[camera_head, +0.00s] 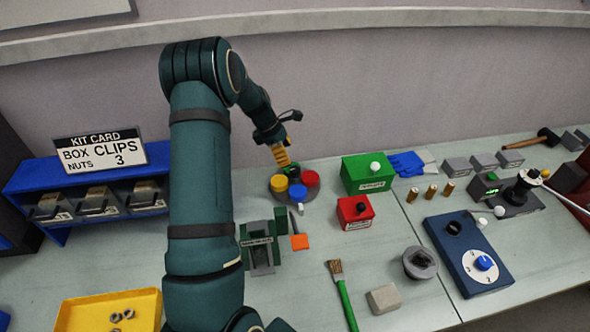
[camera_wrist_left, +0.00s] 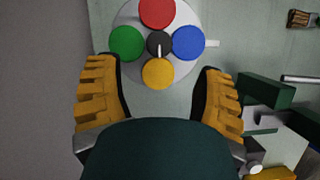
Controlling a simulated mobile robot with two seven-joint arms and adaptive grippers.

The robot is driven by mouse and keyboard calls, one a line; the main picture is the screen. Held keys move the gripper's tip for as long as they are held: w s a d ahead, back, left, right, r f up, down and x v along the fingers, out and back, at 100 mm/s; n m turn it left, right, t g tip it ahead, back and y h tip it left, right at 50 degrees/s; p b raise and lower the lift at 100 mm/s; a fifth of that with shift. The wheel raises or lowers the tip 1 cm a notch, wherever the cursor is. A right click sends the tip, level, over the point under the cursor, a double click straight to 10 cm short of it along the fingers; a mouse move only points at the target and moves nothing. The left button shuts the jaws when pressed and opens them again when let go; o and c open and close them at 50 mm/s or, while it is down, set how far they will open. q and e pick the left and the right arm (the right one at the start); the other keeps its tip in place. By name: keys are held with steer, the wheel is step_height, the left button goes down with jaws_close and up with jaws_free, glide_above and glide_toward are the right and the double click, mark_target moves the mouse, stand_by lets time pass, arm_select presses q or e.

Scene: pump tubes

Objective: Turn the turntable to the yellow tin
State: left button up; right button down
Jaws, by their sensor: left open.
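The turntable (camera_head: 283,197) is a round grey disc on the bench, carrying a yellow tin (camera_head: 278,183), a red tin (camera_head: 311,179), a blue tin (camera_head: 298,192) and a green tin (camera_head: 293,171). In the left wrist view the yellow tin (camera_wrist_left: 158,74) is nearest my gripper, red is opposite, green left and blue right. A dark central knob (camera_wrist_left: 159,42) has a white line towards yellow. A white tab (camera_wrist_left: 212,43) sticks out beside blue. My left gripper (camera_head: 283,158) is open above the turntable's far side; its fingers (camera_wrist_left: 159,72) flank yellow, contact unclear. My right gripper is out of view.
A green box (camera_head: 366,175) and a red box (camera_head: 354,212) stand right of the turntable. A dark green fixture (camera_head: 259,250) and an orange-ended tool (camera_head: 299,242) lie in front. The wall rises close behind.

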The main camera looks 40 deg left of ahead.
mark_target(295, 169)
arm_select(q)
steer(key=x, duration=0.8)
steer(key=shift+w+f, duration=0.1)
jaws_close()
